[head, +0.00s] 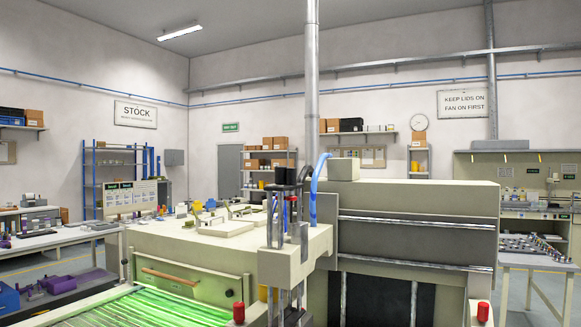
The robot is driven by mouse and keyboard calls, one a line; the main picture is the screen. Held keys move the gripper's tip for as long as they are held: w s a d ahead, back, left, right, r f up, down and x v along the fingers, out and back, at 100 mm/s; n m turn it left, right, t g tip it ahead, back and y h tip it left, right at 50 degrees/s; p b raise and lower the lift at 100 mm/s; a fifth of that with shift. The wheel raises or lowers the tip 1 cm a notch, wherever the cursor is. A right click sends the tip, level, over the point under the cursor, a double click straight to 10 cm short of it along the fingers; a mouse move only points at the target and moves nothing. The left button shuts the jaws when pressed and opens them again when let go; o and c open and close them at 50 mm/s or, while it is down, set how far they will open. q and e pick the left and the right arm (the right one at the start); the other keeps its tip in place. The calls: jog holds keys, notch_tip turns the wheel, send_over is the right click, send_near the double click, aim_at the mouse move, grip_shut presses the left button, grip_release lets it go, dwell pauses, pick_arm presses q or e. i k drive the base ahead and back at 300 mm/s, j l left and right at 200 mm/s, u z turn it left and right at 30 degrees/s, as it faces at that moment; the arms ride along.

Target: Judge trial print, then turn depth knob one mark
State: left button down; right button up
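Neither of my grippers shows in the head view. I cannot make out a trial print or a keyboard part. A large cream machine (420,197) fills the right middle, with a dark opening under its metal rails. In front of its left end stands an upright assembly (287,235) of grey rods and black blocks, with a blue hose (316,190) beside it. A small dark round fitting (229,293) sits on the cream cabinet front; I cannot tell whether it is the depth knob. No scale marks are readable.
A green-lit slatted bed (140,308) lies at the front left. Red-topped posts (238,312) and (483,312) stand at the near edge. Benches line the left (62,238) and right (540,262), holding small parts. Shallow trays (225,228) lie on the cabinet top. Floor shows at the right.

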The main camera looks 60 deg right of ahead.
aim_at(281, 172)
jog(key=z, duration=1.75)
